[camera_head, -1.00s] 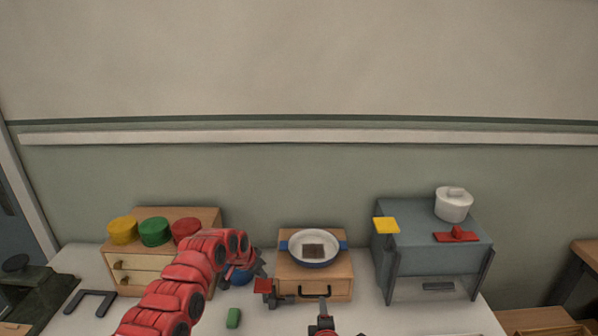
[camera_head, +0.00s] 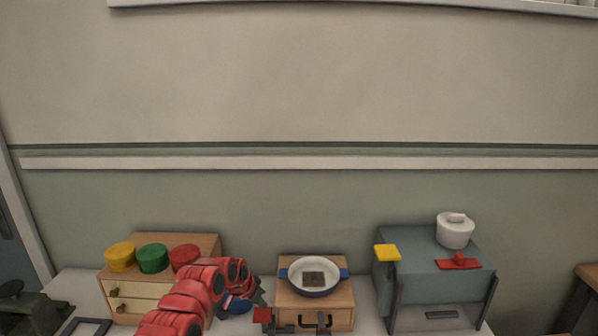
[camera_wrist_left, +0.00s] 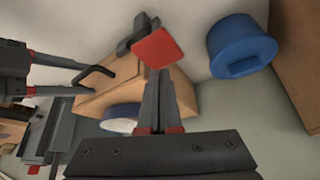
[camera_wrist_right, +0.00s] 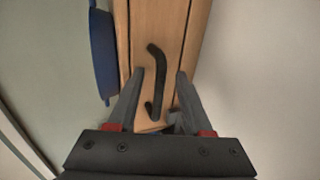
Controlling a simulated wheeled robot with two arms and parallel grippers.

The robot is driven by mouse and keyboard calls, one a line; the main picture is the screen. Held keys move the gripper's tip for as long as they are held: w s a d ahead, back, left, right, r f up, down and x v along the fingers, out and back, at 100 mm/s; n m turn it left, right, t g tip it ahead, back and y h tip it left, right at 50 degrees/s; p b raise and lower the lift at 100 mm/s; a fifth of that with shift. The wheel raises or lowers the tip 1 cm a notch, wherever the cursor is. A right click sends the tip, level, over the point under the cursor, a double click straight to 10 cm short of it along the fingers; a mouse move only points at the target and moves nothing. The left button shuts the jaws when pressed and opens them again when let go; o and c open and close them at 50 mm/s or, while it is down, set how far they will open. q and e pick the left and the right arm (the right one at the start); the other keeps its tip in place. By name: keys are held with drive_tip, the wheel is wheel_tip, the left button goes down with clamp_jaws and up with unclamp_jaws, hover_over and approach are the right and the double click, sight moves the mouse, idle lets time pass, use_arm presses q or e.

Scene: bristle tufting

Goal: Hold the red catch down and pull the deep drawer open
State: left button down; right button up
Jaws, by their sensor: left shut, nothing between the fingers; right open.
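The wooden drawer box (camera_head: 287,305) stands in the middle, with a black bar handle (camera_head: 318,319) on its front. The drawer looks shut. The red catch (camera_head: 262,314) sits at the box's front left; it also shows in the left wrist view (camera_wrist_left: 157,48). My left gripper (camera_head: 259,295) is shut and empty. Its tips are right at the red catch in the left wrist view (camera_wrist_left: 162,72); I cannot tell whether they touch. My right gripper (camera_wrist_right: 159,74) is open, its fingers on either side of the handle (camera_wrist_right: 157,82), which is not gripped.
A blue-rimmed pan (camera_head: 314,274) stands on the box. A blue round piece (camera_wrist_left: 240,45) lies beside it. A small drawer cabinet (camera_head: 140,290) with colored discs is left. A grey cabinet (camera_head: 435,285) with a white pot (camera_head: 455,230) is right.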

sight(263, 313)
use_arm(q)
drive_tip(key=shift+f, duration=0.1)
drive_tip(key=shift+f, duration=0.7)
drive_tip(key=shift+f, duration=0.1)
drive_tip(key=shift+f, duration=0.7)
use_arm(e)
clamp_jaws()
idle(0.3)
drive_tip(key=shift+s, duration=0.15)
